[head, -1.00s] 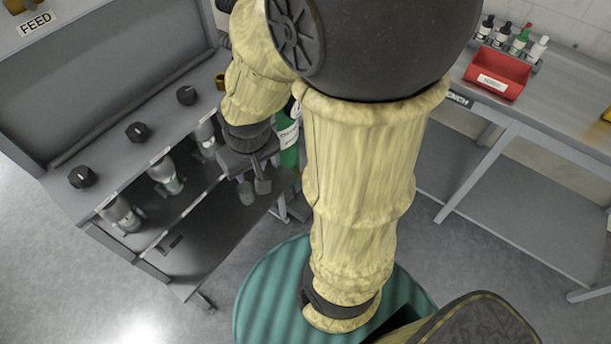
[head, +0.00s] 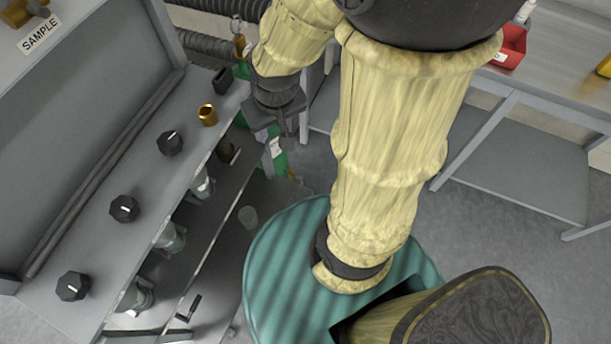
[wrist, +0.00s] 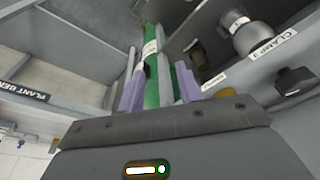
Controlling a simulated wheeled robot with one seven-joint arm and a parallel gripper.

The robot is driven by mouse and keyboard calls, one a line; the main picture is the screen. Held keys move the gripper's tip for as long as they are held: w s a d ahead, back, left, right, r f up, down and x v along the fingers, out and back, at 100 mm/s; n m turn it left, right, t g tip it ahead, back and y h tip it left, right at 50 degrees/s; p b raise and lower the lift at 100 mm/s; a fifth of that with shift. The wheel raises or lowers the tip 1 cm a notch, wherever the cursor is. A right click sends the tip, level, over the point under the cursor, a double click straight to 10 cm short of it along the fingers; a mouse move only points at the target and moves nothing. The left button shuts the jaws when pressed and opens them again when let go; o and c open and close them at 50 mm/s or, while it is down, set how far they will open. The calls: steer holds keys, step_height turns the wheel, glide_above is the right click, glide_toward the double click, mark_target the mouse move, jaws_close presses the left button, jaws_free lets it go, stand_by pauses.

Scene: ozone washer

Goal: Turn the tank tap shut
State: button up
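A green tank (head: 279,162) with a white label stands beyond the right end of the grey bench, mostly hidden behind my gripper (head: 272,140) in the head view. In the wrist view the green tank (wrist: 152,62) shows between and beyond the two purple fingers of my gripper (wrist: 158,90). The fingers are apart and my gripper looks open, with nothing clearly held. I cannot tell whether they touch the tank.
The grey bench (head: 95,248) carries several black knobs, one here (head: 124,208), a brass fitting (head: 207,115) and clamps below its edge. A red bin (head: 510,47) stands on the right-hand bench (head: 545,85). Open floor (head: 500,270) lies at lower right.

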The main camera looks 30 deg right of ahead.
steer(key=shift+w, duration=0.1)
steer(key=w+d+f+m+t+y+b, duration=0.1)
steer(key=d+f+m+t+b, duration=0.3)
steer(key=f+b, duration=1.1)
steer(key=w+d+f+m+t+y+b, duration=0.1)
steer(key=d+f+m+t+y+b, duration=0.3)
steer(key=f, duration=3.3)
steer(key=d+f+m+t+y+b, duration=0.2)
steer(key=d+f+m+t+b, duration=0.3)
steer(key=d+f+m+b, duration=1)
step_height(320, 180, down, 12)
steer(key=m+b, duration=0.7)
steer(key=b, duration=0.4)
steer(key=shift+w+d+r+m+t+y, duration=0.2)
steer(key=shift+w+r+m+t+y, duration=0.1)
steer(key=shift+w+m+y, duration=0.1)
steer(key=shift+f, duration=0.1)
